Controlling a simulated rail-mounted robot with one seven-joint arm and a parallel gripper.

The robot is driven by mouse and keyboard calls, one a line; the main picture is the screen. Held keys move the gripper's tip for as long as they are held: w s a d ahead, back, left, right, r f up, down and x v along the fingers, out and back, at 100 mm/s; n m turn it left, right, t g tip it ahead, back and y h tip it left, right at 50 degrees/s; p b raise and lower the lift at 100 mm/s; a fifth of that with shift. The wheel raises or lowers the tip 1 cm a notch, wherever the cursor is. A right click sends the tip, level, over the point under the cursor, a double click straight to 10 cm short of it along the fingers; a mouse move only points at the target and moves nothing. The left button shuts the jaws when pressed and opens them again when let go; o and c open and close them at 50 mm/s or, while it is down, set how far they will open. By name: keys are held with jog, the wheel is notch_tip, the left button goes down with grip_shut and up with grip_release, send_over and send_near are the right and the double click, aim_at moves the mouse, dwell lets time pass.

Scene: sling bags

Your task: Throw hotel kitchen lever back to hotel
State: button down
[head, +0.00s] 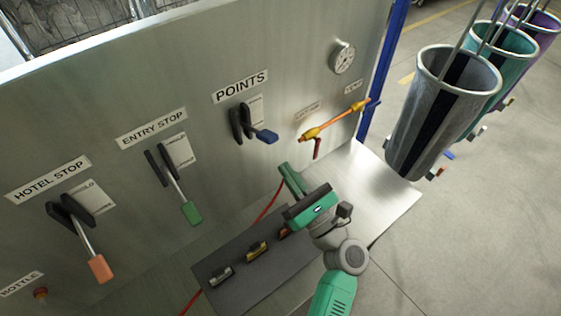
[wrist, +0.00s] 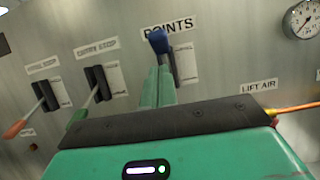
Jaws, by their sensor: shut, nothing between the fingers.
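The lever under the POINTS label has a black bracket and a blue handle (head: 264,136); the handle sticks out to the lower right in the head view. Its small plate is too small to read, so I cannot confirm the hotel and kitchen marks. My gripper (head: 287,170) is shut and empty, below and to the right of this handle, apart from it in the head view. In the wrist view the closed green fingers (wrist: 158,86) point at the panel, and the blue handle (wrist: 158,40) shows just beyond their tips. The fingers hide most of the lever's shaft there.
To the left are the ENTRY STOP lever with a green handle (head: 191,213) and the HOTEL STOP lever with an orange handle (head: 100,268). An orange pipe with a red valve handle (head: 317,148) and a gauge (head: 342,57) are right. Hanging bags (head: 440,110) stand beyond the panel.

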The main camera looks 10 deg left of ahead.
jog(key=s+d+r, duration=0.1)
jog(key=s+d, duration=0.4)
jog(key=d, duration=0.1)
jog(key=shift+s+r+b, duration=0.2)
jog(key=shift+b, duration=0.2)
jog(key=shift+a, duration=0.1)
jog(key=w+a+r+n+h+p, duration=0.1)
jog(key=a+r+n+h, duration=0.2)
jog(key=r+n, duration=0.65)
jog(key=w+a+r+n+h+p, duration=0.1)
jog(key=a+r+n+h+p, duration=0.15)
jog(key=r+n, duration=0.65)
jog(key=s+d+r+n+t+h, duration=0.1)
jog(key=s+r+n+t+h, duration=0.3)
jog(key=r, duration=0.7)
jog(key=s+d+r+n+t+h, duration=0.2)
jog(key=s+r+n+t+h, duration=0.2)
jog(key=s+r, duration=0.5)
notch_tip(320, 180, up, 4)
jog(key=shift+f+n+t+h+p, duration=0.2)
jog(key=shift+n+t+h+p, duration=0.25)
jog(key=shift+h, duration=0.6)
jog(key=shift+f, duration=0.1)
